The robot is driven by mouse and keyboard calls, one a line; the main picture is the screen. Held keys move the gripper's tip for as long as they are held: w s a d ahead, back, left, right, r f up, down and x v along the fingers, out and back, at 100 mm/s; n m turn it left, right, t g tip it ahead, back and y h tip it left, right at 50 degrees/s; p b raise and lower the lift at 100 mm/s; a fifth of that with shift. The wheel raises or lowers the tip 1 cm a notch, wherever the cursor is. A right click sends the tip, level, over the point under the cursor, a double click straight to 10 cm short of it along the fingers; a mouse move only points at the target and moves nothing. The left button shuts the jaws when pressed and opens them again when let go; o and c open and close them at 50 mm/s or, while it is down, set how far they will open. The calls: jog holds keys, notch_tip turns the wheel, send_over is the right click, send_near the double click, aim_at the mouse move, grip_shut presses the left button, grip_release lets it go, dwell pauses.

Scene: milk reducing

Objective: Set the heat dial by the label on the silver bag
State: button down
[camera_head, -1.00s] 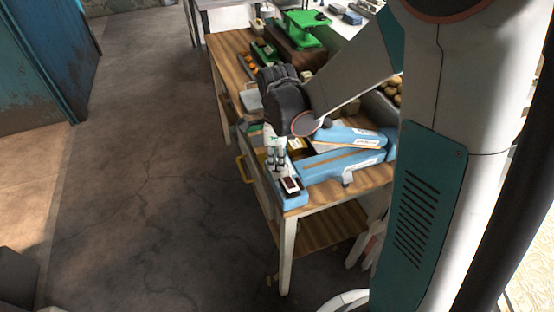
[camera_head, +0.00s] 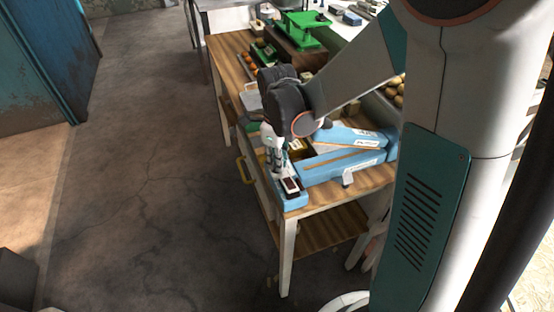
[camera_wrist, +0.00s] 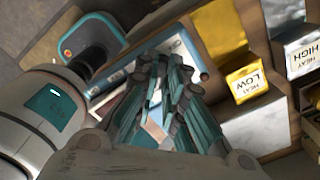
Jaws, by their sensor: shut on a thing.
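In the wrist view a silver bag (camera_wrist: 284,12) stands at the upper right with a white label (camera_wrist: 303,52) reading "HEAT HIGH". In the head view my gripper (camera_head: 277,170) points down at the light blue unit (camera_head: 293,201) at the table's near left corner. In the wrist view my gripper (camera_wrist: 152,130) is shut, its fingers gathered over the blue-edged unit. The heat dial is hidden between the fingers, and its setting cannot be read.
Light blue boxes (camera_head: 340,165) lie right of my gripper on the wooden table (camera_head: 325,193). A green stand (camera_head: 301,28) is at the back. A yellow handle (camera_head: 245,169) sticks out on the table's left side. The floor to the left is clear.

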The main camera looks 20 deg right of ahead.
jog(key=c, duration=1.7)
grip_release()
jog(key=shift+r, duration=0.1)
notch_tip(320, 180, up, 12)
jog(key=shift+f, duration=0.1)
jog(key=s+n+t, duration=0.2)
jog(key=s+n, duration=0.3)
jog(key=n, duration=0.4)
jog(key=s+n+t+b, duration=0.1)
jog(key=s+n+t, duration=0.1)
jog(key=s+n, duration=0.3)
jog(key=s+n+t+b, duration=0.1)
jog(key=s+n+t, duration=0.2)
jog(key=n, duration=1)
jog(key=shift+s+a+r, duration=0.1)
jog(key=shift+s+r, duration=0.05)
jog(key=shift+s, duration=0.3)
jog(key=shift+s+a+r, duration=0.1)
jog(key=shift+s+r, duration=0.05)
jog(key=shift+s, duration=0.3)
